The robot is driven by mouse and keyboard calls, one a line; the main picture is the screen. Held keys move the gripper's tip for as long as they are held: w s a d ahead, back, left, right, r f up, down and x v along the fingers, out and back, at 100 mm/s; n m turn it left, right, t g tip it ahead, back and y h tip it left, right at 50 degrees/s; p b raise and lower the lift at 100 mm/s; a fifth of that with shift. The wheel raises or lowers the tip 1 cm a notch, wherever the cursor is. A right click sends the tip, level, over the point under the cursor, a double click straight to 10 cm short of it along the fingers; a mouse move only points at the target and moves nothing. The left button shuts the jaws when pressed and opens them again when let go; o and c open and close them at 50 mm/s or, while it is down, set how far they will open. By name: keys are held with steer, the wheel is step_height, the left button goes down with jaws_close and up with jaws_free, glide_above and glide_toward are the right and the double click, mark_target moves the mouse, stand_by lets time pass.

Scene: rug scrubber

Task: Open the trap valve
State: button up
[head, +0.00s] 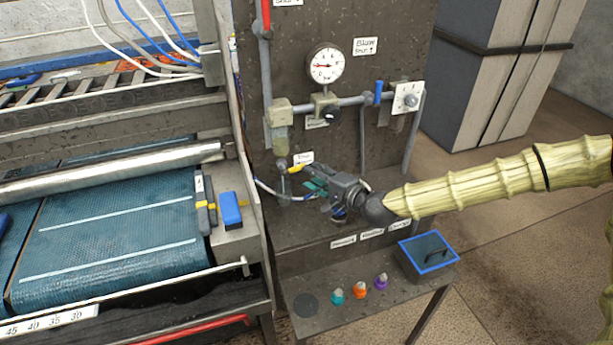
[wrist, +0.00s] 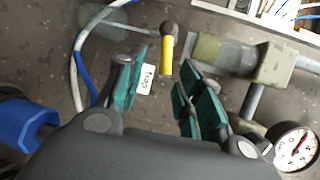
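The trap valve's yellow lever (head: 296,169) sits low on the dark panel, under the filter bowl (head: 281,146), beside a small white label (head: 303,158). In the wrist view the yellow lever (wrist: 166,58) runs out from a dark round joint (wrist: 168,29), and the label (wrist: 147,79) reads "Trap". My gripper (head: 309,189) is just right of and below the lever in the head view. In the wrist view my gripper (wrist: 162,78) has its teal-padded fingers apart, with the lever's free end showing between their tips. Contact with the lever cannot be seen.
A pressure gauge (head: 325,64), a blue-handled valve (head: 378,92) and a white dial plate (head: 407,98) are above my gripper. Hoses (wrist: 82,55) run near the lever. A shelf below holds small colored knobs (head: 360,290) and a blue-rimmed box (head: 428,252).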

steer(key=s+a+f+n+g+h+b, duration=0.1)
steer(key=s+f+g, duration=0.4)
steer(key=s+f, duration=1.4)
steer(key=shift+s+f+n+g+h, duration=0.3)
steer(key=shift+f+n+h, duration=0.25)
steer(key=shift+n, duration=0.75)
steer(key=shift+r, duration=0.1)
steer(key=m+t+y+p, duration=0.1)
steer(key=m+t+p, duration=0.1)
steer(key=t+p, duration=0.3)
glide_toward(300, 167)
steer(key=p+x, duration=0.3)
steer(key=x, duration=0.7)
steer(key=shift+w+f, duration=0.3)
steer(key=shift+w, duration=0.05)
